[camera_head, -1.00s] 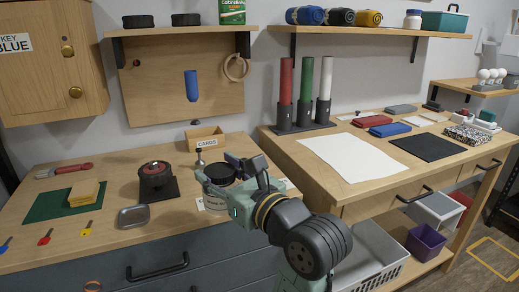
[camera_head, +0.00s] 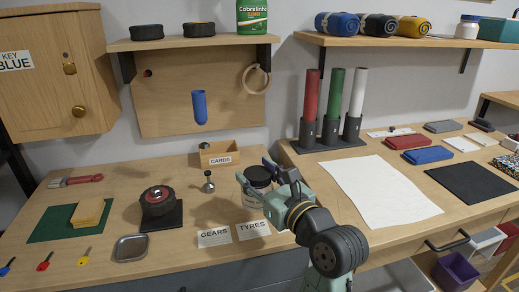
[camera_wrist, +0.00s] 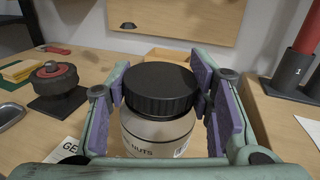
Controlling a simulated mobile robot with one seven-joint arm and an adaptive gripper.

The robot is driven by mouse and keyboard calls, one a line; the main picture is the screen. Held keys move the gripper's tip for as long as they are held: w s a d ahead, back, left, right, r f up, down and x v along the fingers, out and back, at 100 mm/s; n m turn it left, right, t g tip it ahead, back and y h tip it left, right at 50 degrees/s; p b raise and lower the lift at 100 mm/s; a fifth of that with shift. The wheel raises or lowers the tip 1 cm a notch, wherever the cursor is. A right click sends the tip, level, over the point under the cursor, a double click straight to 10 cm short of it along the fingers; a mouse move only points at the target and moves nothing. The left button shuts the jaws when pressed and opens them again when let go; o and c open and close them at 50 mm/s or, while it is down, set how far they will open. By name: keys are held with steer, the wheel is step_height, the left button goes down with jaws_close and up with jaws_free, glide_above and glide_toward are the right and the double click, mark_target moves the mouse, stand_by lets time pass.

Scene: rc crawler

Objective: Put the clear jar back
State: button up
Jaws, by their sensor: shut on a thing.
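The clear jar (camera_head: 255,196) has a black lid (camera_wrist: 161,88) and a pale label ending in "NUTS" (camera_wrist: 150,150). It is upright between the purple-padded fingers of my gripper (camera_head: 258,180), which is shut on it. The wrist view shows the gripper (camera_wrist: 163,105) with a pad on each side of the lid and upper jar. The jar is behind the "TYRES" card (camera_head: 254,230), near the right end of the left bench. Its base is partly hidden, and I cannot tell whether it touches the bench.
A "GEARS" card (camera_head: 214,237) lies left of the "TYRES" card. A small metal plunger (camera_head: 208,184), the "CARDS" box (camera_head: 218,154) and a black-red round part (camera_head: 157,201) stand nearby. The right bench (camera_head: 308,158) with upright tubes is close by on the right.

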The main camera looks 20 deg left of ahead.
steer(key=shift+w+a+f+p, duration=0.35)
steer(key=shift+w+a+f, duration=0.4)
steer(key=shift+w, duration=1.35)
steer(key=shift+w+a+f+p, duration=0.35)
steer(key=shift+w+a+f, duration=0.4)
steer(key=shift+w, duration=1.3)
steer(key=shift+w+a+f+p, duration=0.45)
steer(key=shift+w+f, duration=0.45)
steer(key=shift+w, duration=1.2)
steer(key=shift+a, duration=0.1)
steer(key=o, duration=1.2)
steer(key=shift+f, duration=0.15)
steer(key=shift+c, duration=0.2)
steer(key=b+v, duration=0.2)
steer(key=v, duration=1)
